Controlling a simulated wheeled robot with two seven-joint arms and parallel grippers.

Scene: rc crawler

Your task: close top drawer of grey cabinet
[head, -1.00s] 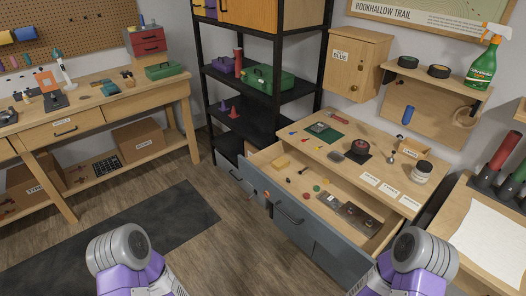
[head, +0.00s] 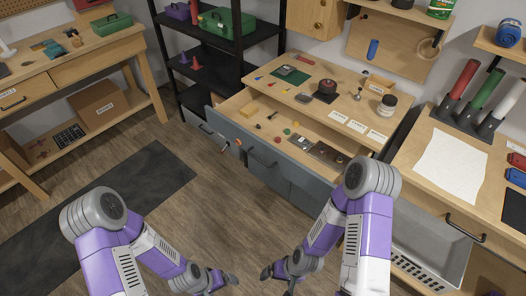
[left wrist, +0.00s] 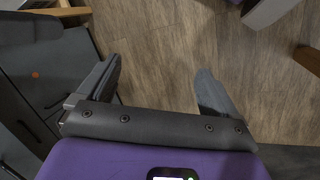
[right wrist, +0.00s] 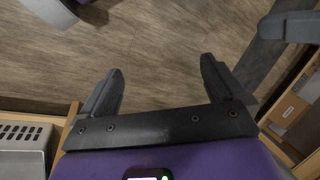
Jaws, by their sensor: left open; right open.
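The grey cabinet (head: 306,193) stands right of centre in the head view, with a wooden top (head: 330,106). Its top drawer (head: 250,142) is pulled out, showing a pale wooden inside with small items and a metal-looking tray. A dark bar handle (head: 262,158) is on the drawer front. My left gripper (head: 232,283) is open and empty, low in front of the cabinet and apart from it. My right gripper (head: 276,277) is open and empty beside it, also apart from the drawer. Both grippers show open over the floor in the left wrist view (left wrist: 158,82) and right wrist view (right wrist: 161,70).
A black shelf rack (head: 215,75) stands behind the cabinet's left side. A wooden workbench (head: 85,70) is at left, and another bench with paper (head: 452,170) is at right. The wooden floor before the drawer is clear, with a dark mat (head: 110,215) at left.

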